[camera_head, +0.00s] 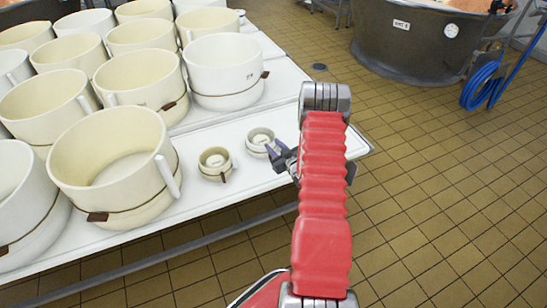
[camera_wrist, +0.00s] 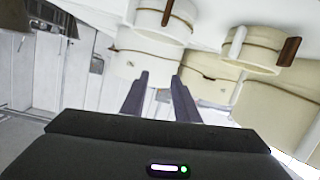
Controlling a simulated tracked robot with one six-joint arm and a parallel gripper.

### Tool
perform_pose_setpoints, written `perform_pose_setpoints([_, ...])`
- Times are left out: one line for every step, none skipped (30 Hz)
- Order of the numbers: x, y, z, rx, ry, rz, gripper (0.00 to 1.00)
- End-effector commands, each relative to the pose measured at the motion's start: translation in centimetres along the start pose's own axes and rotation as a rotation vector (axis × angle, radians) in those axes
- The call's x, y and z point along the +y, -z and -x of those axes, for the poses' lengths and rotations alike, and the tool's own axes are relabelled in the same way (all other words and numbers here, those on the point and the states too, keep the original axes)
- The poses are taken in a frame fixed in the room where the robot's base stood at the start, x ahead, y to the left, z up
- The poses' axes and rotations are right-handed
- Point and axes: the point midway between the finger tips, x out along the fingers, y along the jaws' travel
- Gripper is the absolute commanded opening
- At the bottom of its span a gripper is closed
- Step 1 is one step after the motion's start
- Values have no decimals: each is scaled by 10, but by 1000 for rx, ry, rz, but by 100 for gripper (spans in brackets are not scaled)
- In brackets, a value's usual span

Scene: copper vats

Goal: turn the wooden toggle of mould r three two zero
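Cream moulds with bands and small wooden toggles stand on the white table. I cannot read which one is R320. A large front mould (camera_head: 112,165) has a toggle (camera_head: 97,216) low on its near side. Another large mould (camera_head: 224,70) has a toggle (camera_head: 265,74) at its right. Two small moulds, a darker one (camera_head: 215,163) and a paler one (camera_head: 260,142), stand near the table's right end. My gripper (camera_head: 274,150) is beside the paler small mould. In the wrist view its fingers (camera_wrist: 160,88) are apart and empty, with toggles (camera_wrist: 289,51) beyond, tilted.
Several large moulds crowd the left of the table (camera_head: 225,195). A dark vat (camera_head: 415,40) stands at the back right with a blue hose (camera_head: 484,86) beside it. The tiled floor (camera_head: 440,190) right of the table is clear.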

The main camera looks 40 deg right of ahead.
Motion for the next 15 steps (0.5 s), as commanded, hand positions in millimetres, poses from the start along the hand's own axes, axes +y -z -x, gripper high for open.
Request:
perform_pose_setpoints([2, -18, 5, 12, -1, -14, 28])
perform_pose_setpoints([2, -25, 7, 25, -1, -21, 28])
perform_pose_setpoints([3, -35, 11, 40, -2, -30, 28])
perform_pose_setpoints([3, -43, 14, 51, -2, -38, 28])
perform_pose_setpoints([3, -50, 17, 63, -2, -45, 28])
perform_pose_setpoints([4, -59, 21, 80, -3, -55, 28])
perform_pose_setpoints([4, -67, 25, 93, -5, -63, 28])
perform_pose_setpoints([3, -74, 29, 105, -5, -71, 28])
perform_pose_setpoints([3, -84, 34, 123, -6, -82, 28])
perform_pose_setpoints([3, -90, 38, 135, -8, -90, 28])
perform_pose_setpoints([2, -97, 42, 147, -10, -98, 28])
perform_pose_setpoints([1, -105, 48, 163, -12, -109, 28])
perform_pose_setpoints([0, -110, 52, 176, -14, -115, 28])
perform_pose_setpoints([0, -115, 55, 186, -15, -122, 28])
perform_pose_setpoints([-1, -121, 59, 199, -17, -129, 28])
